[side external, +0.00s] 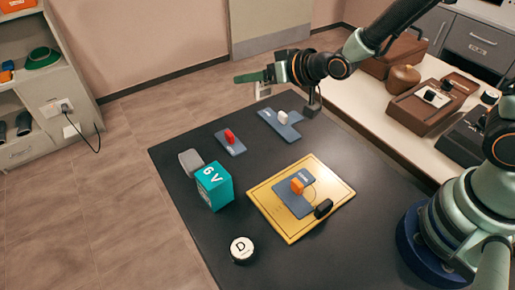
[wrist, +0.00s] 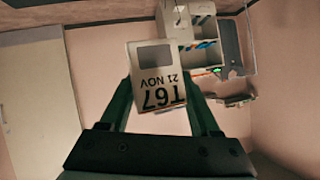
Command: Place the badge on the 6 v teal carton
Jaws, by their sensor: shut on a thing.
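My gripper (wrist: 162,100) is shut on the badge (wrist: 158,62), a pale card with a grey window and the print "T67 21 NOV", upside down in the wrist view. In the side external view my gripper (side external: 252,78) is high beyond the far edge of the dark table, and the badge (side external: 263,90) shows as a small pale piece hanging at the green fingers. The teal carton (side external: 214,187) marked "6 V" stands upright on the left part of the table, well below and nearer the camera than my gripper. I see nothing on its top.
A grey block (side external: 191,161) stands just behind the carton. A round "D" piece (side external: 243,250) lies in front. A yellow board (side external: 332,187) with a blue plate lies to the right. Blue plates with a red piece (side external: 230,136) and a white piece (side external: 282,116) lie farther back.

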